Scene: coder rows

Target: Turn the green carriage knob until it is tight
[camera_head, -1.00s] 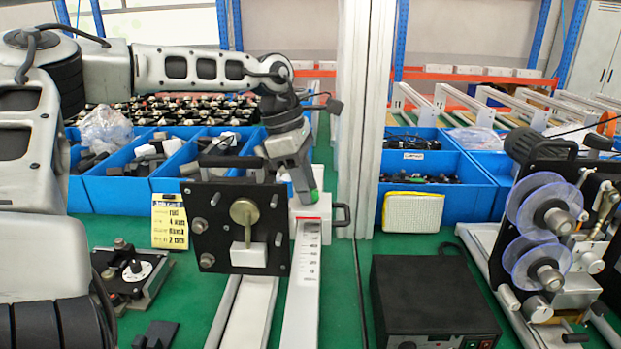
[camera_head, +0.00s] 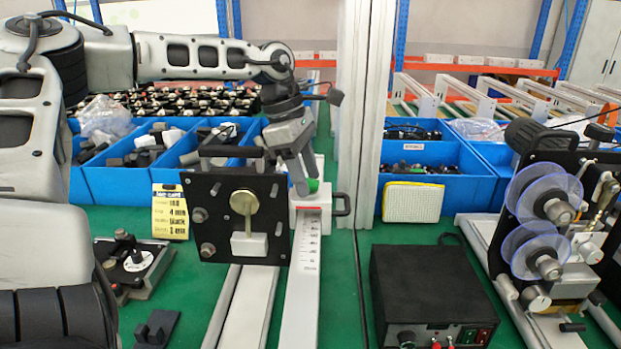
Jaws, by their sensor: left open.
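The green carriage knob (camera_head: 313,185) shows on top of the white carriage (camera_head: 325,201), which sits on the rail with a printed scale (camera_head: 306,245). My left gripper (camera_head: 303,185) points down at the knob from above, its fingers open. The fingertips are at the knob's left side and cover part of it. I cannot tell whether they touch it. My right gripper is not in view.
A black upright plate (camera_head: 229,188) with a brass disc stands just left of the carriage. Blue bins (camera_head: 115,183) line the back. A black power box (camera_head: 433,285) and a spool machine (camera_head: 545,220) are at the right. A metal post rises behind the carriage.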

